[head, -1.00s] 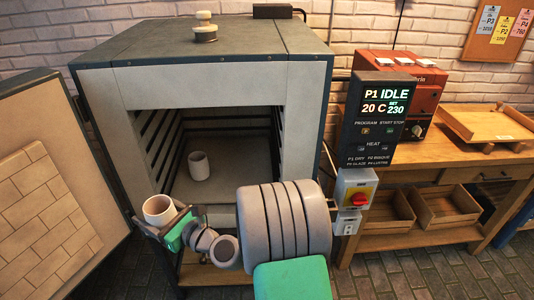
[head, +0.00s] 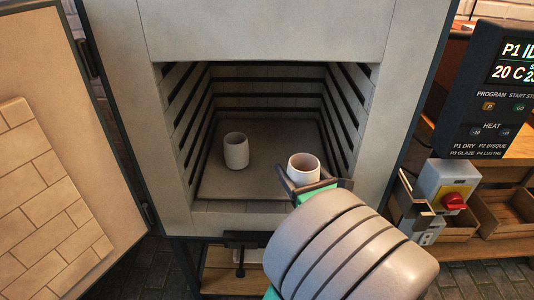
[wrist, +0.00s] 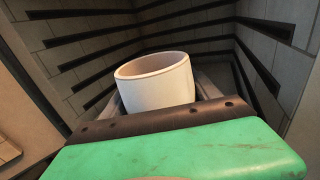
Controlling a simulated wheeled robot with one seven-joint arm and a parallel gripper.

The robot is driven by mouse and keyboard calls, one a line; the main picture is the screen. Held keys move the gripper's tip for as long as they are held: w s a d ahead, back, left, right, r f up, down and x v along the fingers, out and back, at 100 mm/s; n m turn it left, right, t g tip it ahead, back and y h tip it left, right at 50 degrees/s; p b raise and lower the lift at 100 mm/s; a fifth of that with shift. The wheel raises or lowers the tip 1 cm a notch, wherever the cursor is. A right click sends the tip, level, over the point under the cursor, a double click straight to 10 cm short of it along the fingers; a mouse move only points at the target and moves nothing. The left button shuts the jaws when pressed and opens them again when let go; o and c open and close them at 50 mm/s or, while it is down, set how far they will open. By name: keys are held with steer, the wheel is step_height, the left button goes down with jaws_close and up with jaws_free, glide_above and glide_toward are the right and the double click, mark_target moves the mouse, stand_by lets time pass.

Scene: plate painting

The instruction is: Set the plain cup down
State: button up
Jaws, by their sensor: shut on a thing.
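A plain pale cup (head: 303,168) is held upright in my gripper (head: 308,180) at the kiln's mouth, towards the right side. In the wrist view the same cup (wrist: 156,84) sits between the fingers of my gripper, which is shut on it. A second pale cup (head: 236,151) stands upright on the kiln floor (head: 262,130), left of the held cup and deeper inside. The underside of the held cup is hidden by the gripper, so I cannot tell its height above the floor.
The kiln (head: 270,28) is open, with its door (head: 60,150) swung out at left. Slotted walls bound the chamber. The kiln floor is bare apart from the standing cup. A control panel (head: 495,95) and a red switch (head: 453,201) are at right.

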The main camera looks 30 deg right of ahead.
steer(key=w+d+p, duration=0.1)
steer(key=w+d, duration=1)
steer(key=w, duration=0.5)
steer(key=shift+d+f+b, duration=0.15)
steer(key=shift+f+b, duration=0.55)
steer(key=shift+f, duration=1)
steer(key=shift+d+f+b, duration=0.1)
steer(key=shift+f+b, duration=0.6)
steer(key=shift+f, duration=0.95)
steer(key=shift+f, duration=0.2)
steer(key=o, duration=1.7)
steer(key=shift+c, duration=0.2)
